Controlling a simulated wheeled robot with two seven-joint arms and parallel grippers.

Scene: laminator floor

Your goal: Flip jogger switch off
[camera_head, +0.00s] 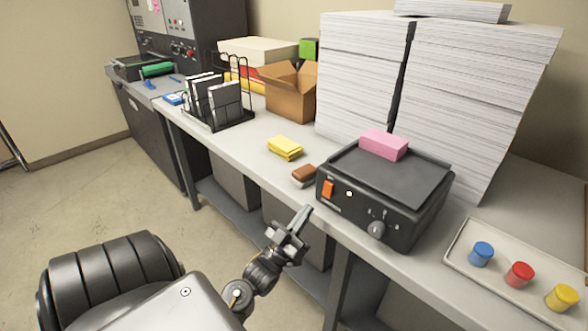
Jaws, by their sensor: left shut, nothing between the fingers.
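The jogger (385,196) is a black box with a flat dark top, standing near the front edge of the long table. Its orange switch (328,189) is on the left of the front panel, beside a small pale light (349,194). A knob (376,230) is at the right of that panel. A pink block (384,144) lies on the jogger's top. My left gripper (302,217) is shut and empty, in front of the table edge, below and left of the switch and apart from it. My right gripper is not in view.
A brown-topped eraser-like item (304,175) and yellow pads (285,147) lie left of the jogger. Tall paper stacks (365,85) stand behind it. A tray (459,250) with blue, red and yellow pots is at right. A cardboard box (291,92) and wire rack (217,118) are further left.

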